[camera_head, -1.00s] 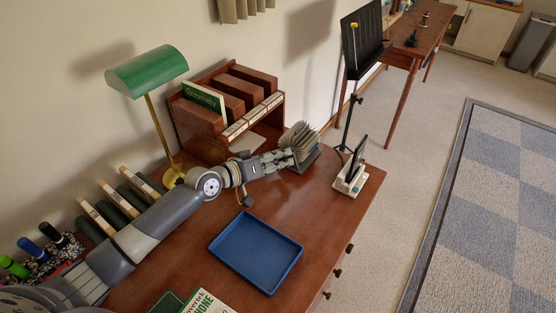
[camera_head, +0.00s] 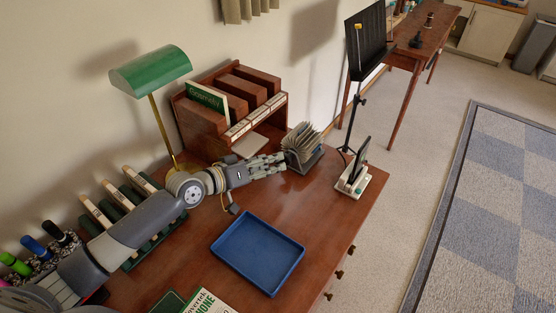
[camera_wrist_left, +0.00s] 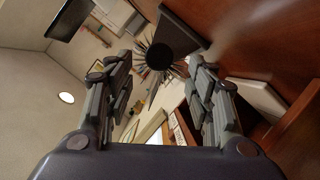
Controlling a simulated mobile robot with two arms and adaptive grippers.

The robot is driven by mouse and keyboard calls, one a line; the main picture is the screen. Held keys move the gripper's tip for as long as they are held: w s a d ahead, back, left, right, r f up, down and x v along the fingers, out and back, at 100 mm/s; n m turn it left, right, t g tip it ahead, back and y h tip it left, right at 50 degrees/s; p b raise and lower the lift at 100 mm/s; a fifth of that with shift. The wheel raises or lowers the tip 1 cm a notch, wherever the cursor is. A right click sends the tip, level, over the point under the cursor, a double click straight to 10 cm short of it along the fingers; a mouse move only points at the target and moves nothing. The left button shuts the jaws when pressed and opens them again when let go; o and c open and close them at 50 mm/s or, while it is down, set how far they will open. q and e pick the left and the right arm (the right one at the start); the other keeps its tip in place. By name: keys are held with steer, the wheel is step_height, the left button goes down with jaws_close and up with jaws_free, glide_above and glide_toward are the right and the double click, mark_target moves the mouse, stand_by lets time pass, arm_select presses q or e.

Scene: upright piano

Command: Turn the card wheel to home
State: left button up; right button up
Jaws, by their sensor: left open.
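The card wheel (camera_head: 302,146), a fan of pale cards on a dark stand, stands on the desk near its back right part. In the left wrist view the card wheel (camera_wrist_left: 160,56) shows end-on, with a round black knob and cards fanned out around it. My left gripper (camera_head: 284,162) is open, just left of the wheel in the head view. In the left wrist view its two fingers (camera_wrist_left: 158,85) spread to either side of the wheel's knob, with nothing between them; whether they touch the wheel I cannot tell. My right gripper is not seen.
A wooden organizer (camera_head: 277,118) stands behind my left arm, and a green lamp (camera_head: 150,68) is to its left. A small device with an upright dark screen (camera_head: 353,178) stands right of the wheel.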

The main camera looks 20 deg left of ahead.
arm_select(q)
steer(key=v, duration=0.7)
steer(key=shift+w+r, duration=0.1)
